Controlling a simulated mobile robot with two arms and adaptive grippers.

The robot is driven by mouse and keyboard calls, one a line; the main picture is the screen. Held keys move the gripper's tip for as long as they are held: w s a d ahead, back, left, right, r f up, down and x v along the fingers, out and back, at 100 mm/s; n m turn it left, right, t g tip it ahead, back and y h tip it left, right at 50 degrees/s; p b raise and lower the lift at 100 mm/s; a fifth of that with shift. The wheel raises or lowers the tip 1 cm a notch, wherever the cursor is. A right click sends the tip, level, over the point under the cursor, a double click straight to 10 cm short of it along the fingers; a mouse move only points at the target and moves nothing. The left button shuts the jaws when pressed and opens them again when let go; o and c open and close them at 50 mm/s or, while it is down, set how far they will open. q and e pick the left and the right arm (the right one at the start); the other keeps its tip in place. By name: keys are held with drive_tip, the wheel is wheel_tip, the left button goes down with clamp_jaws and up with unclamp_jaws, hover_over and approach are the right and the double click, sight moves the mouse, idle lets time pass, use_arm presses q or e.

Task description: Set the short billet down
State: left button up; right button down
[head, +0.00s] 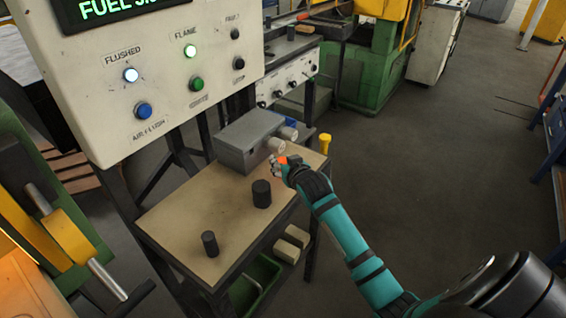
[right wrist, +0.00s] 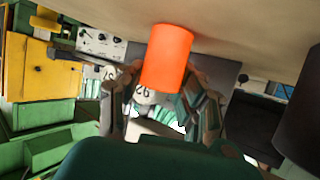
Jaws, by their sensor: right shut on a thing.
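A glowing orange billet (right wrist: 166,58) is held between the fingers of my right gripper (right wrist: 163,95) in the right wrist view. In the head view the right gripper (head: 283,168) is over the right side of the bench top (head: 190,205), and only a small orange patch of the billet (head: 282,160) shows. I cannot tell whether the billet touches the bench. Two dark cylinders stand upright on the bench: a thicker one (head: 261,194) near the gripper and a thinner one (head: 210,244) nearer the front. My left gripper is not in view.
A grey box (head: 247,140) with round, pale-ended parts stands at the back of the bench, close to the gripper. A yellow object (head: 325,143) is at the far right corner. A control panel (head: 160,75) rises behind.

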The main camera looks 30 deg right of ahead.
drive_tip(key=c, duration=0.9)
unclamp_jaws()
drive_tip(key=shift+r, duration=0.1)
drive_tip(key=v, duration=1.2)
